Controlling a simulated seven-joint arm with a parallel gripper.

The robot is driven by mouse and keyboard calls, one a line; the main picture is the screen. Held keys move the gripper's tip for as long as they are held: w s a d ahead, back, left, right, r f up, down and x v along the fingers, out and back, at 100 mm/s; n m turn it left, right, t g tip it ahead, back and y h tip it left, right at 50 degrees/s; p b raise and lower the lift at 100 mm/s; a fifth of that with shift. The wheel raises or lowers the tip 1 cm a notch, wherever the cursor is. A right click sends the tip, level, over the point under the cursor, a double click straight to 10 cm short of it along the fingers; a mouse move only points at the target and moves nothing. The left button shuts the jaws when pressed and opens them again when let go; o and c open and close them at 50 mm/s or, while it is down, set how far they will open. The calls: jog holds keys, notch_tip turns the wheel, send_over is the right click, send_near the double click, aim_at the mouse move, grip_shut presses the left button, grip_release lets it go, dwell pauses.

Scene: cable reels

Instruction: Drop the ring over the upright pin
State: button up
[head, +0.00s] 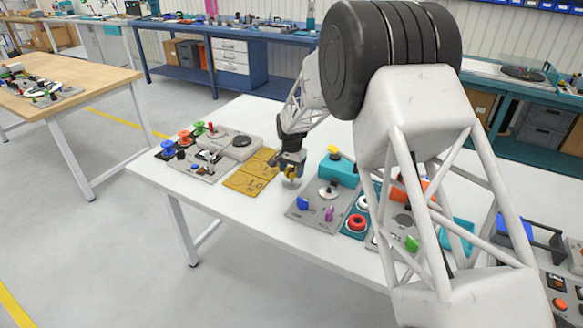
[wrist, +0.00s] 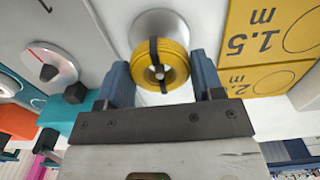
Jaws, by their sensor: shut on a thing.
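The ring is a small yellow cable coil (wrist: 176,82) bound with black bands. My gripper (wrist: 162,72) is shut on it, with one dark finger on each side in the wrist view. In the head view my gripper (head: 290,172) is low over the white table, with the yellow coil (head: 293,169) at its tips. A round silver disc (wrist: 170,28) lies beyond the coil and is partly covered by it. A small pale shape shows in the coil's hole. I cannot tell whether it is the upright pin, or whether the coil is around it.
Yellow plates with length marks (head: 245,182) lie just left of my gripper. Further left is a grey board (head: 205,168) with coloured spools. To the right are a grey knob panel (head: 318,212) and a teal box with a yellow button (head: 340,172). The table's front edge is close.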

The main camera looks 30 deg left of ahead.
jog(key=shift+f, duration=1.45)
jog(key=o, duration=1.1)
jog(key=shift+r, duration=3.95)
